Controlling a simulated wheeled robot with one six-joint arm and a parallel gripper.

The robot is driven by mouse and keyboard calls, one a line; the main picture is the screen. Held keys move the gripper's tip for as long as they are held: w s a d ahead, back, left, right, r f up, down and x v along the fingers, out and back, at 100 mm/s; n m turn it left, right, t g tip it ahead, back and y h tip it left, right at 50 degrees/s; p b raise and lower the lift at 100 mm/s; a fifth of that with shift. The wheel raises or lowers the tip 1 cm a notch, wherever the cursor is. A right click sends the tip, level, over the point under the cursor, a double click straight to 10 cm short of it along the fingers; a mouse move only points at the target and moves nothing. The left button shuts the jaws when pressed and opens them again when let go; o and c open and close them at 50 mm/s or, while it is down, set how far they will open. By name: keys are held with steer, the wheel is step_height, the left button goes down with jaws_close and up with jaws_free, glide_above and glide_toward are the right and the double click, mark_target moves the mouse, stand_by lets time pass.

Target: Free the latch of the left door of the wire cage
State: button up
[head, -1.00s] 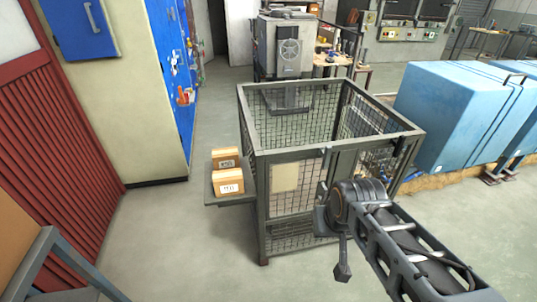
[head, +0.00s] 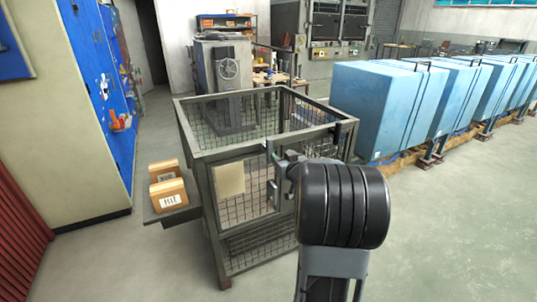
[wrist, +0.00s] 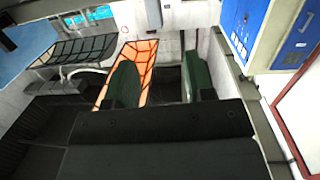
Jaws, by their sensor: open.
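The wire cage (head: 212,212) stands in the middle of the head view, a grey frame with mesh sides and an open top. Its left door (head: 256,202) faces me and carries a cream plate (head: 230,180). Small dark and grey parts show at this door's right edge, but I cannot tell the latch from my gripper there. My black arm joint hides the area to their right. In the wrist view my gripper (wrist: 162,84) is open, its two dark green fingers apart. An orange-edged mesh shape (wrist: 143,62) shows behind them; I cannot tell what it is.
A side shelf (head: 158,207) with two cardboard boxes (head: 168,193) juts from the cage's left. A grey machine (head: 222,80) stands behind it. Blue cabinets (head: 385,105) line the right. Floor is clear at front right and left of the cage.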

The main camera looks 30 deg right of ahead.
mark_target(271, 145)
steer(key=shift+t+y, duration=0.5)
steer(key=shift+t, duration=0.1)
steer(key=w+d, duration=0.1)
steer(key=w, duration=0.3)
steer(key=w+d+f, duration=0.1)
steer(key=w, duration=0.3)
steer(key=w+d, duration=0.1)
steer(key=w, duration=0.4)
steer(key=shift+w+d+f, duration=0.1)
steer(key=shift+d+f, duration=0.15)
steer(key=shift+d, duration=0.1)
steer(key=shift+a, duration=0.1)
jaws_close()
